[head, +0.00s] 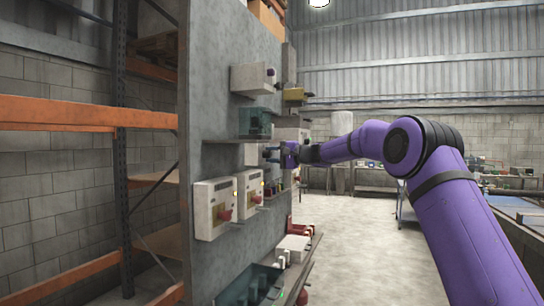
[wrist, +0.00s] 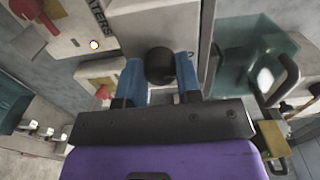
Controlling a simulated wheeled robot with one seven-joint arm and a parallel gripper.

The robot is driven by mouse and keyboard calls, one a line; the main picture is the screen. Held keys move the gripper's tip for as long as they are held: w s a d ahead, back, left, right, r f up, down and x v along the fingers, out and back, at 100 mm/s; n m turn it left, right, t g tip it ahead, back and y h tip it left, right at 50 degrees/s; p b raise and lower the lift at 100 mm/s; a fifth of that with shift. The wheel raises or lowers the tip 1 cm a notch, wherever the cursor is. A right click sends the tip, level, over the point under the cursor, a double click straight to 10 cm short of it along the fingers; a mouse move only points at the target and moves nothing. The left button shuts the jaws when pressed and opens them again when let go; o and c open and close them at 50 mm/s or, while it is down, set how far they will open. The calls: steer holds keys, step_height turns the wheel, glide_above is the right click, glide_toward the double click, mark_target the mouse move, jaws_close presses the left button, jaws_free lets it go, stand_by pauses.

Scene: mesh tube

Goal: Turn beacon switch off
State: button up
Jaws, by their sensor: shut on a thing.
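A dark round knob (wrist: 160,66) sits on the front of a pale grey box (wrist: 155,30) in the wrist view. I take this knob to be the beacon switch, but no label on its box is readable. My gripper (wrist: 159,72) has its two blue fingers on either side of the knob and is shut on it. In the head view my gripper (head: 273,154) reaches the pale box (head: 252,154) on the grey panel from the right. The knob's setting is hidden by the fingers.
Two white boxes with red handles (head: 222,212) (head: 253,196) are mounted on the panel (head: 218,100) lower left. A neighbouring box with a lit lamp (wrist: 94,44) reads "ATERS". A translucent teal box (wrist: 250,55) is close on the right. Open floor (head: 345,240) lies right of the panel.

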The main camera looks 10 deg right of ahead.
steer(key=shift+f, duration=0.1)
steer(key=o, duration=0.9)
steer(key=shift+o, duration=0.2)
steer(key=v, duration=1)
steer(key=shift+s+d, duration=0.2)
steer(key=shift+d, duration=0.15)
